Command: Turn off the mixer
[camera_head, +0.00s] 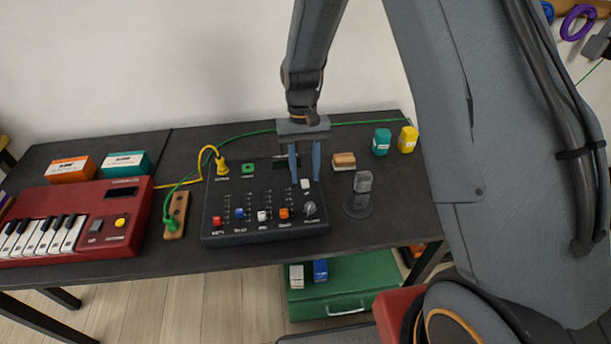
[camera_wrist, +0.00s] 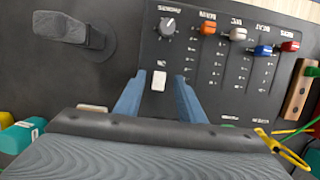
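The mixer (camera_head: 225,228) is a black box on the dark table, with several sliders capped red, blue, white and orange, and a grey knob (camera_head: 310,208) at its front right. A small white switch (camera_head: 306,184) sits behind the knob; it also shows in the wrist view (camera_wrist: 159,80), with the mixer panel (camera_wrist: 205,75) around it. My gripper (camera_head: 305,180) points down over the mixer's right side. In the wrist view my gripper (camera_wrist: 158,77) is open and empty, its two blue fingertips apart, left and right of the switch. Whether they touch the panel I cannot tell.
A grey microphone-like object on a round base (camera_head: 362,190) stands right of the mixer. Green cable (camera_head: 250,133) and yellow cable (camera_head: 200,160) run behind.

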